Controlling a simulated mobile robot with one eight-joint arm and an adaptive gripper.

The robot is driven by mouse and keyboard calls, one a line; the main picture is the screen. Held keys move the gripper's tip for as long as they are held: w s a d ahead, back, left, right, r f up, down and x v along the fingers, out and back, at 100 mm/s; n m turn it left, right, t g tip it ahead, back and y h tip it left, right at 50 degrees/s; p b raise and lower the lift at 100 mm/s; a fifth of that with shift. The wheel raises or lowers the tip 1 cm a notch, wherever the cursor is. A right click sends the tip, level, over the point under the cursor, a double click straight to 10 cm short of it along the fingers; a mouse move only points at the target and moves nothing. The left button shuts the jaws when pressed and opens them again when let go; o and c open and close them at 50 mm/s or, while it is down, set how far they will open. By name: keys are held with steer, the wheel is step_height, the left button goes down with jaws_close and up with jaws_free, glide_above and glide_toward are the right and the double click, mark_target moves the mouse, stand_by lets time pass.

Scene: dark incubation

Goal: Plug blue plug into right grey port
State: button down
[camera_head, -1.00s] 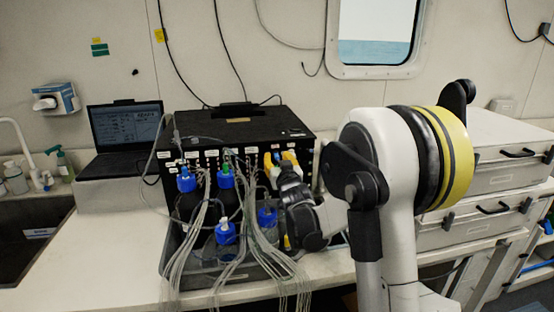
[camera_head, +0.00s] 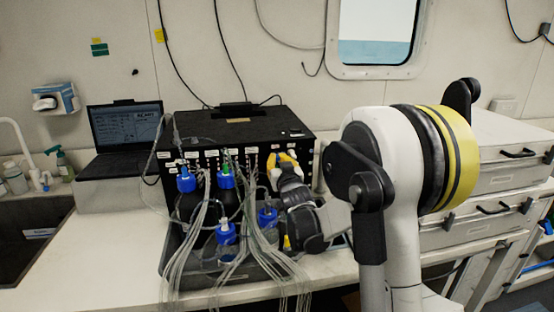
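The black box (camera_head: 240,128) stands on the bench with a row of labelled ports along its front. My gripper (camera_head: 282,161) is at the right part of that front, with its yellow fingertips at or very near the panel. The fingertips look close together, but whether they are shut on something is too small to tell. I cannot make out the blue plug or the right grey port; my gripper and arm cover that part of the panel.
Bottles with blue caps (camera_head: 227,233) stand in a dark grey tray (camera_head: 178,262) before the box. Clear tubes (camera_head: 185,262) hang over the tray's front. A laptop (camera_head: 126,128) is at left, and grey cases (camera_head: 490,175) are at right.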

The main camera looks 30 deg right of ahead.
steer(key=shift+v, duration=2.7)
steer(key=shift+s, duration=0.1)
